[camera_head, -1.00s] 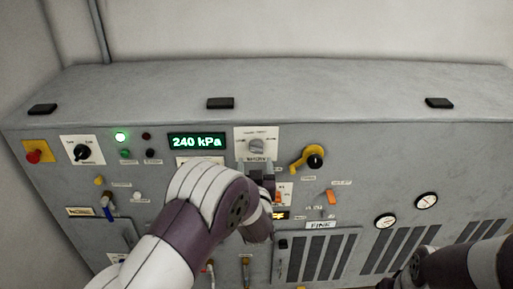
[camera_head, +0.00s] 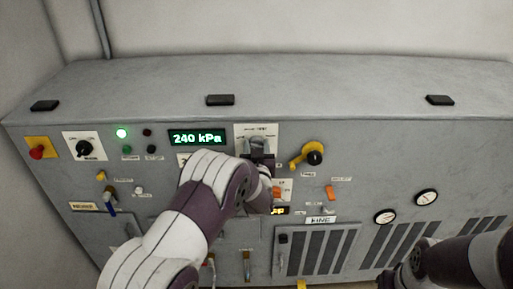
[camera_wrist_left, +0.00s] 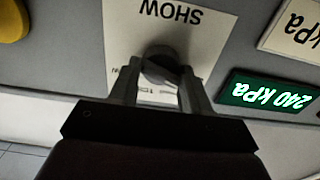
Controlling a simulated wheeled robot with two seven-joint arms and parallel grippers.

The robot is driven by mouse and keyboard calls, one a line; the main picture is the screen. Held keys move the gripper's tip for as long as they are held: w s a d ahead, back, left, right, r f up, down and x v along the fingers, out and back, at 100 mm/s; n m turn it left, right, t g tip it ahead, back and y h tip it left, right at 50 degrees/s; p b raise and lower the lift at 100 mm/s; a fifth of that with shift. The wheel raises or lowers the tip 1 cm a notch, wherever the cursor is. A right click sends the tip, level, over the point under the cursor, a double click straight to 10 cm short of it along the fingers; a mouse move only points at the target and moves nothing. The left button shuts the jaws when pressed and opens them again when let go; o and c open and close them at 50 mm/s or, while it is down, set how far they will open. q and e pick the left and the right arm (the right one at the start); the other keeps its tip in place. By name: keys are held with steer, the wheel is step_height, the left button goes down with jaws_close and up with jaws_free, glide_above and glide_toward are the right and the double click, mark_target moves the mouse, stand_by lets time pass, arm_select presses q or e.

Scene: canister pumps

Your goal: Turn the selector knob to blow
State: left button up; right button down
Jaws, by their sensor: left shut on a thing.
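A grey selector knob (camera_wrist_left: 160,65) sits on a white label plate (camera_head: 242,129) on the front of the grey machine. In the head view my left gripper (camera_head: 258,146) covers most of the knob. In the left wrist view the two fingers of the left gripper (camera_wrist_left: 158,88) are shut on the knob, one on each side. The plate's lettering appears upside down there and is partly hidden, so the knob's setting cannot be read. My right arm comes in at the lower right; its gripper does not show clearly.
A green display reading 240 kPa (camera_head: 197,138) is left of the knob. A yellow handle with a black hub (camera_head: 308,155) is close on its right. A black knob (camera_head: 83,148) and red button (camera_head: 37,153) are further left. Gauges (camera_head: 427,197) are at right.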

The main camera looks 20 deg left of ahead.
arm_select(q)
steer(key=shift+m, duration=1.2)
steer(key=shift+d+f+m+p, duration=0.15)
steer(key=shift+m+p, duration=0.25)
steer(key=shift+m, duration=3.65)
steer(key=shift+a+f+m+p, duration=0.15)
steer(key=shift+m+p, duration=0.2)
steer(key=shift+m, duration=3.75)
steer(key=shift+d+f+m+p, duration=0.15)
steer(key=shift+m+p, duration=0.25)
steer(key=shift+m, duration=3.65)
steer(key=shift+f, duration=0.1)
